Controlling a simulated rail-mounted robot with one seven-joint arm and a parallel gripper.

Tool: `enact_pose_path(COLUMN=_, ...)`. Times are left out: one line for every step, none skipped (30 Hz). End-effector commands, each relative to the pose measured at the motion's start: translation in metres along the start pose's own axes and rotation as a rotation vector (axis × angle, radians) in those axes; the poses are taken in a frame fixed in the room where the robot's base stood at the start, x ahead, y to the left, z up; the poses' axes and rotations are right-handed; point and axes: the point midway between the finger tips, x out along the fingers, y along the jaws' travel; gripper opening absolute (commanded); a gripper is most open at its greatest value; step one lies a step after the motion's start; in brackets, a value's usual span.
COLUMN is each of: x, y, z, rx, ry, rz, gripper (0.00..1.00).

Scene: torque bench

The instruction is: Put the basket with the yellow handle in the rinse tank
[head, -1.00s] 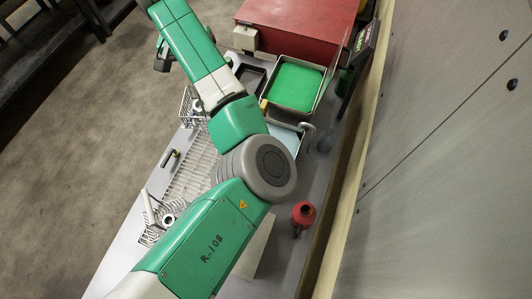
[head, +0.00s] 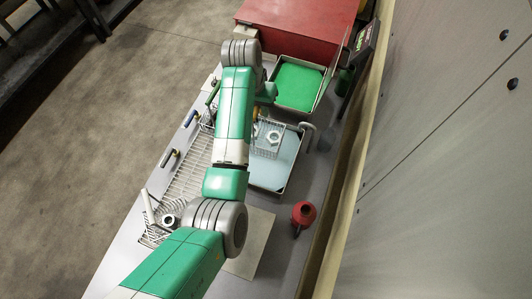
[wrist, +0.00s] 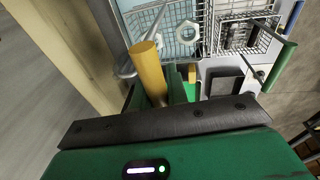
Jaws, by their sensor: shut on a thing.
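A wire basket (head: 266,151) with a pale hex nut in it shows over the far part of the tank with pale blue liquid (head: 270,177). I cannot tell whether its bottom is above the liquid or in it. In the wrist view its yellow handle (wrist: 150,70) stands at my gripper (wrist: 160,100), which is shut on it. The basket's mesh (wrist: 178,42) and nut show beyond the handle. In the head view my gripper (head: 265,97) is mostly hidden by my arm. No label on the blue tank is readable.
A tank with green liquid (head: 298,84) stands beyond the blue one. A second wire basket (wrist: 240,35) with a green handle (wrist: 282,65) and dark parts is close by. A wire rack (head: 188,180) lies left, a red bottle (head: 303,214) right. A curved grey spout (head: 308,132) borders the blue tank.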

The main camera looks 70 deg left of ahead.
Motion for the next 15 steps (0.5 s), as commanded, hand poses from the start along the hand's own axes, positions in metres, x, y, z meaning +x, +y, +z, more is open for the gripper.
enact_pose_path(x=0.013, y=0.005, z=0.006, rx=0.011, ry=-0.003, rz=-0.002, gripper=0.00)
enact_pose_path(x=0.020, y=0.009, z=0.009, rx=0.015, ry=-0.003, rz=0.000, gripper=0.00)
enact_pose_path(x=0.027, y=0.013, z=0.013, rx=0.020, ry=-0.002, rz=0.000, gripper=0.00)
enact_pose_path(x=0.032, y=0.015, z=0.015, rx=0.024, ry=-0.001, rz=0.001, gripper=0.00)
enact_pose_path(x=0.036, y=0.017, z=0.017, rx=0.026, ry=-0.001, rz=0.001, gripper=0.00)
enact_pose_path(x=0.040, y=0.019, z=0.019, rx=0.028, ry=-0.001, rz=0.001, gripper=0.00)
enact_pose_path(x=0.042, y=0.020, z=0.020, rx=0.029, ry=0.000, rz=0.002, gripper=0.00)
enact_pose_path(x=0.044, y=0.022, z=0.021, rx=0.030, ry=0.001, rz=0.002, gripper=0.00)
enact_pose_path(x=0.044, y=0.022, z=0.021, rx=0.031, ry=0.002, rz=0.003, gripper=0.00)
enact_pose_path(x=0.044, y=0.022, z=0.021, rx=0.031, ry=0.002, rz=0.003, gripper=0.00)
enact_pose_path(x=0.044, y=0.022, z=0.020, rx=0.030, ry=0.002, rz=0.003, gripper=0.00)
enact_pose_path(x=0.044, y=0.022, z=0.020, rx=0.030, ry=0.002, rz=0.003, gripper=0.00)
enact_pose_path(x=0.044, y=0.022, z=0.021, rx=0.030, ry=0.002, rz=0.003, gripper=0.00)
enact_pose_path(x=0.046, y=0.021, z=0.021, rx=0.030, ry=0.001, rz=0.003, gripper=0.00)
enact_pose_path(x=0.051, y=0.021, z=0.022, rx=0.030, ry=-0.001, rz=0.003, gripper=0.00)
